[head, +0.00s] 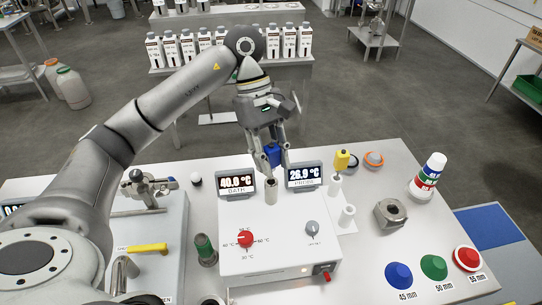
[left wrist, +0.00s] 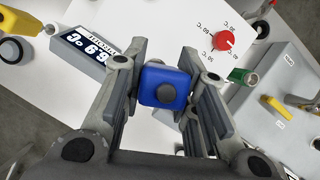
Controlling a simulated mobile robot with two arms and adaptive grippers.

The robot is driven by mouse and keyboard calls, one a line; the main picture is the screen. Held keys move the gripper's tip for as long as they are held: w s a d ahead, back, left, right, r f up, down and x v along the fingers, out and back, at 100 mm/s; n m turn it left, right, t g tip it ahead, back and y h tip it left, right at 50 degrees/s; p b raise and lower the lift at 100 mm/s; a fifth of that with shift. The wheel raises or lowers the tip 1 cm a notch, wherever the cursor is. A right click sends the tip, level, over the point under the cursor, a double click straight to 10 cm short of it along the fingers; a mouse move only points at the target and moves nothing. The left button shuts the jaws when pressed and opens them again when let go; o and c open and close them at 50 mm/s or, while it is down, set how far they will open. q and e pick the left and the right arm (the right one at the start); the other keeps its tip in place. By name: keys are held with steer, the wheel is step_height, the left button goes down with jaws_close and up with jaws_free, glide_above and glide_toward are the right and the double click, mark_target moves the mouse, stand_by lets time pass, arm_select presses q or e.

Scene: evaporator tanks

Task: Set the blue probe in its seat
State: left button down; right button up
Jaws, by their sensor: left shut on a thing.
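My left gripper (head: 276,168) points down behind the white control box, between its BATH and PROBE displays. It is shut on the blue probe (head: 273,154). In the left wrist view the blue probe (left wrist: 166,87) shows as a square blue head with a dark round spot, between the two fingers. Its lower part is hidden there. In the head view a tan upright cylinder (head: 271,190) stands just below the fingertips; I cannot tell whether the probe touches it. My right gripper is not in view.
The control box (head: 265,240) has a red dial (head: 246,239) and a grey knob. A yellow-headed piece (head: 342,160), a grey metal block (head: 390,214) and blue, green and red knobs stand to the right. A metal clamp device (head: 150,190) is at the left.

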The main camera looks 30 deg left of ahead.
arm_select(q)
steer(key=c, duration=1.1)
jaws_free()
steer(key=shift+r, duration=0.1)
steer(key=v, duration=1.1)
steer(key=shift+w+a+r, duration=0.1)
steer(key=shift+a+r, duration=0.05)
steer(key=shift+r, duration=0.25)
